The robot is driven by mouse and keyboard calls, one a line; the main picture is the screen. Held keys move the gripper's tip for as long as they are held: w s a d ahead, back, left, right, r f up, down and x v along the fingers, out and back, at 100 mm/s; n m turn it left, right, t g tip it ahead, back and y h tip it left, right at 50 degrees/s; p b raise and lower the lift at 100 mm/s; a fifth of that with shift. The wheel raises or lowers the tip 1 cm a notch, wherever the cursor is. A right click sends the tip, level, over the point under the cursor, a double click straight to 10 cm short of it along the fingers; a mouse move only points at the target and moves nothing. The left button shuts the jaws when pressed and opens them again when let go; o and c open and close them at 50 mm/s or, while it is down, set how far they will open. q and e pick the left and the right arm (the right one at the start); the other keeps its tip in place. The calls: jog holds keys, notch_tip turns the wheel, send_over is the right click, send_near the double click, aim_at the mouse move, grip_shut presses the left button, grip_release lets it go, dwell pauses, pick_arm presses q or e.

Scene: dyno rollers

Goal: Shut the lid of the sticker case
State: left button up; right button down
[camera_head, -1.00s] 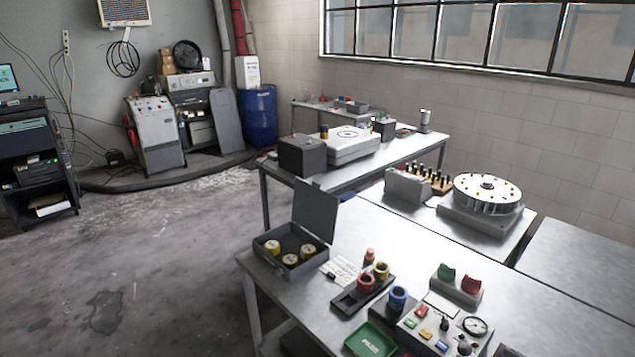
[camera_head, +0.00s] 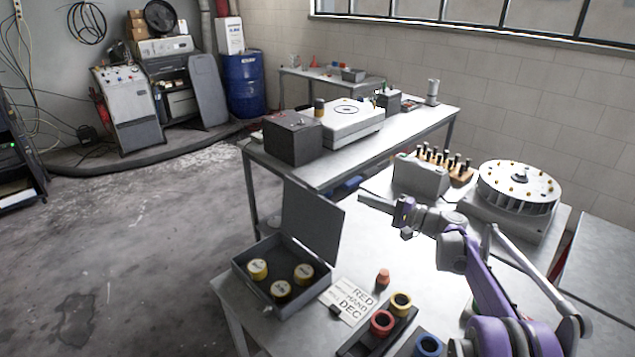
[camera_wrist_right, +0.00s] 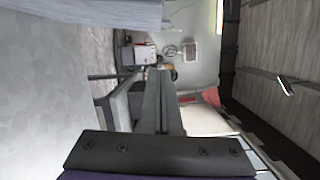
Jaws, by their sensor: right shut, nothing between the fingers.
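The grey sticker case (camera_head: 254,288) sits at the near left corner of the front table, with three yellow-topped round pieces inside. Its lid (camera_head: 312,222) is open and stands up steeply on the case's far right side. My right gripper (camera_head: 364,200) is shut and empty, in the air to the right of the lid's upper part, with a small gap in the picture. In the right wrist view its closed fingers (camera_wrist_right: 160,74) point away from the camera, and I cannot make out the case there. My left gripper is not in view.
A lettered card (camera_head: 350,300), a small red-brown bottle (camera_head: 383,278) and a dark tray (camera_head: 400,335) with coloured rings lie right of the case. A second table with a dark box (camera_head: 292,140) stands behind. Open floor lies to the left.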

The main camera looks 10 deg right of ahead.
jog(key=w+a+r+p, duration=0.1)
jog(key=w+a, duration=0.3)
jog(key=a, duration=0.6)
jog(key=shift+w+a+r, duration=0.15)
jog(key=shift+w, duration=0.2)
